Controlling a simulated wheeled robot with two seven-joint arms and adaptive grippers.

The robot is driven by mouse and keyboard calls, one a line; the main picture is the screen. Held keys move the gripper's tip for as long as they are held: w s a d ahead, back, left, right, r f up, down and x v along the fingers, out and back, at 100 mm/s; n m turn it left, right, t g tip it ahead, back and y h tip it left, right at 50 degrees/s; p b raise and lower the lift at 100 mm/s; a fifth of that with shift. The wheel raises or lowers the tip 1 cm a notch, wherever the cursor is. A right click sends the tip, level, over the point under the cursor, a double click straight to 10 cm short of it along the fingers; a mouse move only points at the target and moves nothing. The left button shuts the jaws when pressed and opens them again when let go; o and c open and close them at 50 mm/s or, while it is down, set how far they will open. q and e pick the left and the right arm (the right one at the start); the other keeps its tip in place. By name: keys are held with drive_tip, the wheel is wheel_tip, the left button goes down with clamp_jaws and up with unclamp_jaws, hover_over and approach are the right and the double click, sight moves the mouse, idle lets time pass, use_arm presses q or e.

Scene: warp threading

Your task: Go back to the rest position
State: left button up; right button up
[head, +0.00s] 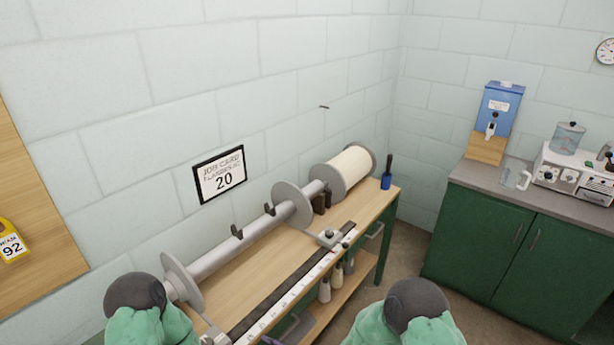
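Neither of my grippers shows in the head view. Only green and dark rounded parts of my arms show at the bottom edge, one left of centre and one right of centre. The wooden bench (262,262) runs along the wall. On it lies a grey roller with round flanges (292,206), and a cream-coloured wound spool (350,165) is at its far end. A long dark bar with a white scale (290,290) lies along the front of the bench. My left arm part covers the near end of the bench.
A framed card reading 20 (219,175) hangs on the wall. A blue cup with a dark-handled tool (387,180) stands at the bench's far end. Green cabinets (500,245) on the right hold a blue dispenser (497,115) and a white machine (575,168). Floor is clear between bench and cabinets.

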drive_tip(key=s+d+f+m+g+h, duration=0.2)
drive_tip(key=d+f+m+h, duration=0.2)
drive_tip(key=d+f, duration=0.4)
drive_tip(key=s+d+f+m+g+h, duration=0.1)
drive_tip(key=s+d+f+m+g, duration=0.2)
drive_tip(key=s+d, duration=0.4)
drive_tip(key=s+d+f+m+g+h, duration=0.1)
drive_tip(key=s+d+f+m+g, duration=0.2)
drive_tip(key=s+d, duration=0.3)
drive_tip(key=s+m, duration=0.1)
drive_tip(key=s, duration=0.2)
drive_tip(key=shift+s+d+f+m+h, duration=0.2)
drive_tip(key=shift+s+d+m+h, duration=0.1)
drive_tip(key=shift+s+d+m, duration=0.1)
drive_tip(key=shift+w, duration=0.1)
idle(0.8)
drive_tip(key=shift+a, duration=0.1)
